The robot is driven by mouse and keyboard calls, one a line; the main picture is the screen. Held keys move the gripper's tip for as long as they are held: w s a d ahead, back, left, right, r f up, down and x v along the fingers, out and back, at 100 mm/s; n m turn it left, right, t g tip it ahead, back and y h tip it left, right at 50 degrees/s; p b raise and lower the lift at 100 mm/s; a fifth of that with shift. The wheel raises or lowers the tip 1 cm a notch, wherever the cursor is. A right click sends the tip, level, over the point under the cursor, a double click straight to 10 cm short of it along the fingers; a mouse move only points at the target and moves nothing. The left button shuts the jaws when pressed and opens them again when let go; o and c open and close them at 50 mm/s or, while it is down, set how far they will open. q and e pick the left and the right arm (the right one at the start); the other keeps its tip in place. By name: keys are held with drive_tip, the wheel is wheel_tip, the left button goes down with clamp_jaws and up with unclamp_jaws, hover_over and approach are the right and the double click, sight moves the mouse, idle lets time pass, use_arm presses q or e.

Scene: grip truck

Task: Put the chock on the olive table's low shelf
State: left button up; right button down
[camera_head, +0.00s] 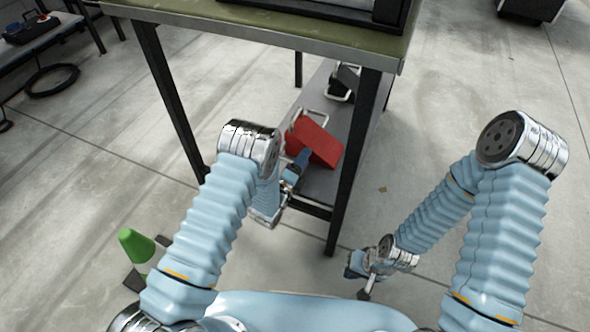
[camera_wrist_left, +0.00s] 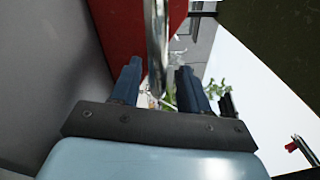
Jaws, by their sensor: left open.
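The chock (camera_head: 318,142) is a red wedge with a pale metal handle. It sits tilted at the low shelf (camera_head: 318,184) of the olive table (camera_head: 270,22); I cannot tell whether it rests fully on the shelf. My left gripper (camera_head: 299,165) is at the chock's near side, partly hidden by my arm. In the left wrist view the gripper (camera_wrist_left: 160,80) is open, with a metal bar, likely the handle, between its fingers and the red face (camera_wrist_left: 122,28) beyond. My right gripper (camera_head: 364,286) hangs low at the right, away from the table; its jaws are too small to judge.
A dark item with a pale handle (camera_head: 341,84) stands farther back on the shelf. Dark table legs (camera_head: 352,160) flank the shelf opening. A green cone (camera_head: 137,246) stands on the floor at the left. Another table (camera_head: 35,40) is at the upper left.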

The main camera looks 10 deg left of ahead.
use_arm(q)
drive_tip(key=v, duration=1.1)
drive_tip(key=s+a+f+n+g+y, duration=0.55)
drive_tip(key=s+f+n+g, duration=0.35)
drive_tip(key=n, duration=0.8)
drive_tip(key=s+d+n+g+h, duration=0.1)
drive_tip(key=s+n+g, duration=0.6)
drive_tip(key=s+n, duration=0.3)
drive_tip(key=shift+s+d+f+g, duration=0.2)
drive_tip(key=shift+s+f+g, duration=0.1)
drive_tip(key=shift+s, duration=0.3)
